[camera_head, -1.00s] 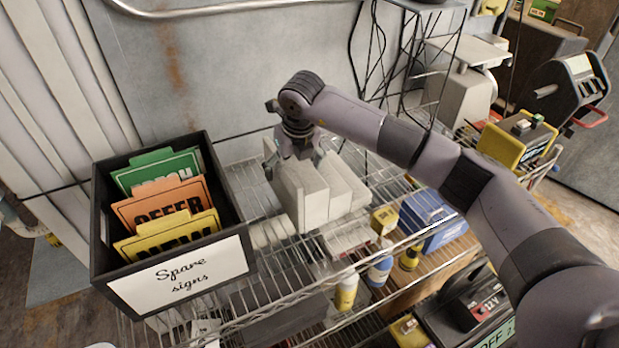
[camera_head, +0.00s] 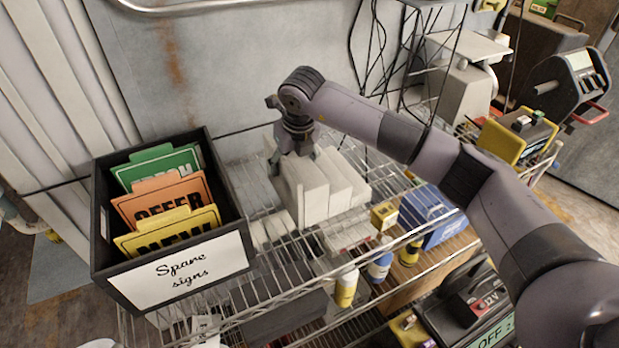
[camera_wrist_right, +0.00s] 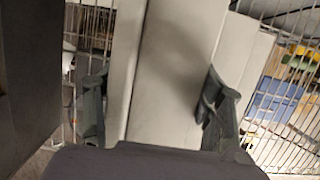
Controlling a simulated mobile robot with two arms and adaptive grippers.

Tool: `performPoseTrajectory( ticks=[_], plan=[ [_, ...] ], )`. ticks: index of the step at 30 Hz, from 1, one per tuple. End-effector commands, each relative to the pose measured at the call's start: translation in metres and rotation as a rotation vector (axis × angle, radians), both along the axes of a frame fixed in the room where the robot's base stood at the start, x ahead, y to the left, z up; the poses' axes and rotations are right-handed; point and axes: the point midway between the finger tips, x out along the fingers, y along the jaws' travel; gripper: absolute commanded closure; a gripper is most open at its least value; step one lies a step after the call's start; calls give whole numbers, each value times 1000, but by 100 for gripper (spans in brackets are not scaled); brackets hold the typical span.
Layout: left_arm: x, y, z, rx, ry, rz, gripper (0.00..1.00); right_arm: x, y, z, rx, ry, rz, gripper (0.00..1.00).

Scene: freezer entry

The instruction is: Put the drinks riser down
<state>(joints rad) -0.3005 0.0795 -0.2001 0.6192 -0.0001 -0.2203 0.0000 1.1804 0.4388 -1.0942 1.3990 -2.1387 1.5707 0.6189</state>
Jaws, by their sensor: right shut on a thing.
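The drinks riser (camera_head: 309,192) is a pale grey stepped block on the top wire shelf (camera_head: 261,207), right of the sign box. It also shows in the right wrist view (camera_wrist_right: 173,75), filling the middle. My right gripper (camera_head: 293,170) comes down on it from above and is shut on its left, taller part, with one finger on each side. The riser looks upright and at shelf level; whether its underside touches the wires I cannot tell. My left gripper is not in view.
A black box of spare signs (camera_head: 180,275) stands close on the left. A grey scale (camera_head: 465,90) and a yellow device (camera_head: 515,140) stand at the right. Bottles (camera_head: 346,288) and a blue case (camera_head: 432,215) sit lower down. A grey wall is behind.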

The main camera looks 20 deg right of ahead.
Motion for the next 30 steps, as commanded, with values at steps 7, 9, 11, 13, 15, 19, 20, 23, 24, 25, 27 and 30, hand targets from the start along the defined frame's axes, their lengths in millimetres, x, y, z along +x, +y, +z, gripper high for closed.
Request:
performPoseTrajectory(
  ticks=[7, 9, 11, 13, 15, 19, 20, 23, 24, 25, 27, 30],
  plan=[
    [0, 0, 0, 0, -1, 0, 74, 0, 0, 0, 0, -1, -1, 83],
    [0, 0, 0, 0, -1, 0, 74, 1, 0, 1, 1, -2, -1, 88],
    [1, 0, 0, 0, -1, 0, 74, 1, 0, 1, 1, -2, -1, 90],
    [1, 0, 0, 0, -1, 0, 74, 1, 0, 1, 1, -2, -1, 91],
    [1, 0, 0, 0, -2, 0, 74, 1, 0, 2, 1, -3, 0, 91],
    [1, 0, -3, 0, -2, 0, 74, 1, 0, 8, 1, -4, 0, 91],
    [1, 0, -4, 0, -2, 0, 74, 1, 0, 10, 1, -5, 0, 91],
    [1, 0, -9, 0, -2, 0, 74, 2, 0, 22, 1, -6, 0, 91],
    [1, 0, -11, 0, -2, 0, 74, 2, 0, 29, 2, -8, 0, 91],
    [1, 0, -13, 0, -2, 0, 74, 2, 0, 34, 3, -8, -1, 91],
    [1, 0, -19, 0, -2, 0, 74, 2, 0, 50, 2, -10, -1, 91],
    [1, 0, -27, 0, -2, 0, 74, 2, 1, 78, 2, -10, 0, 91]
  ],
)
